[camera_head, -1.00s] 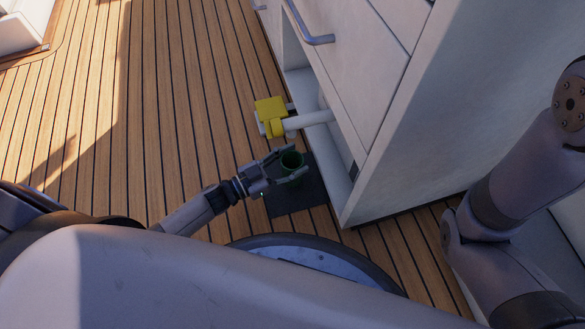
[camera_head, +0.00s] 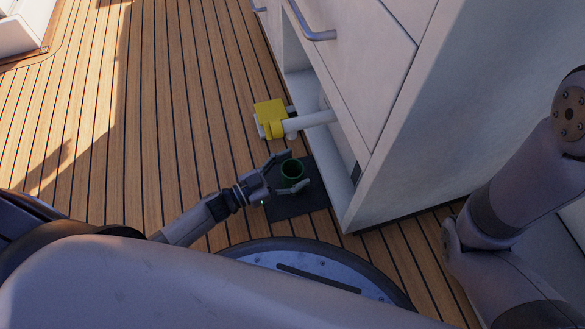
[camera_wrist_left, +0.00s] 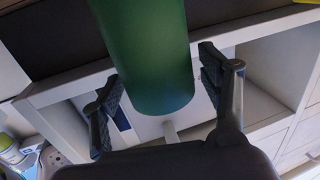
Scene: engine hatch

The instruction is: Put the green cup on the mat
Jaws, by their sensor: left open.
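The green cup (camera_head: 291,175) stands upright over the dark mat (camera_head: 290,208) beside the white cabinet, and seems to rest on it. My left gripper (camera_head: 298,169) is open, with one finger on each side of the cup. In the left wrist view the green cup (camera_wrist_left: 150,60) fills the top middle between the spread fingers of the left gripper (camera_wrist_left: 162,98), with gaps at both sides. The mat's far part is partly hidden by the cup and fingers. My right gripper is out of view; only part of that arm shows at the right.
The white cabinet (camera_head: 420,130) with its handle (camera_head: 312,25) stands close to the right of the mat. A yellow object (camera_head: 270,115) with a white pipe (camera_head: 310,121) sits just behind the cup. The wooden deck (camera_head: 170,120) is clear to the left.

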